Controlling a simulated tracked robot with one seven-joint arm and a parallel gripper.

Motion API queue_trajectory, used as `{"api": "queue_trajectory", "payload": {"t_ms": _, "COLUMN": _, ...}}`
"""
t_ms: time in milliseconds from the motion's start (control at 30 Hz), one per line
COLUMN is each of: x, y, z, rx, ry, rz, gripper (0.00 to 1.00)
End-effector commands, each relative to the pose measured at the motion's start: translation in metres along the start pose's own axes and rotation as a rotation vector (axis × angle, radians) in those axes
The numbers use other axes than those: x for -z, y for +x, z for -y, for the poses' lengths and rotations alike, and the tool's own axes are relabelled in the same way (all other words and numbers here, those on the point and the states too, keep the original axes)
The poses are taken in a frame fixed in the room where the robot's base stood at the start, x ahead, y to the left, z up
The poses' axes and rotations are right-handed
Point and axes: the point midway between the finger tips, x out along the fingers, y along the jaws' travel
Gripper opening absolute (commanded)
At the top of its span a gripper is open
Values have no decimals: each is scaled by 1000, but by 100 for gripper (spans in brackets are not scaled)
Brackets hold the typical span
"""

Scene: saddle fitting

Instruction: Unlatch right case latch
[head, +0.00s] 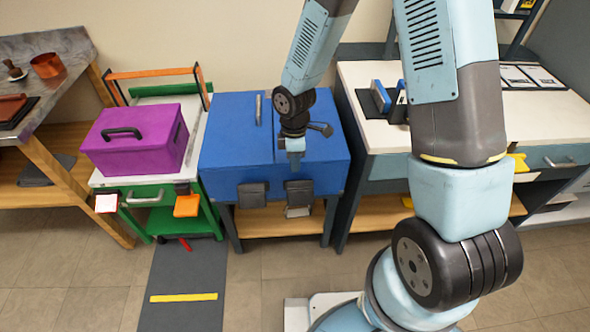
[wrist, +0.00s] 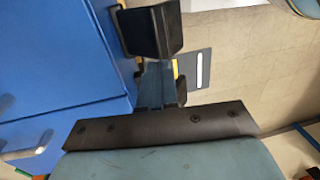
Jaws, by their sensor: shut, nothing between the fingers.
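The blue case (head: 225,160) stands on a bench, lid down, and fills the left of the wrist view (wrist: 60,50). Two dark latches hang on its front face: the left case latch (head: 252,194) and the right case latch (head: 299,190). A lighter grey piece shows at the right latch's lower end. My gripper (head: 295,158) points down at the case's front edge, just above the right latch. In the wrist view its shut, empty fingers (wrist: 158,85) are beside a black latch block (wrist: 150,32). I cannot tell whether they touch it.
A purple toolbox (head: 135,140) sits on a green-framed cart to the left. A white-topped workbench (head: 360,100) stands to the right. The floor in front of the case is open, with a dark mat (head: 180,270) to the left.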

Motion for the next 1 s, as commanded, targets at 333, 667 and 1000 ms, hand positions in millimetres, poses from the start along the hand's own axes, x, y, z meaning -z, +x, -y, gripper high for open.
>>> {"api": "queue_trajectory", "payload": {"t_ms": 333, "x": -2, "y": -45, "z": 27, "rx": -5, "ry": 4, "rz": -1, "gripper": 0}}
{"api": "queue_trajectory", "payload": {"t_ms": 667, "x": -1, "y": -66, "z": 42, "rx": -3, "ry": 4, "rz": -1, "gripper": 0}}
{"api": "queue_trajectory", "payload": {"t_ms": 1000, "x": -1, "y": -67, "z": 44, "rx": -2, "ry": 3, "rz": 0, "gripper": 0}}
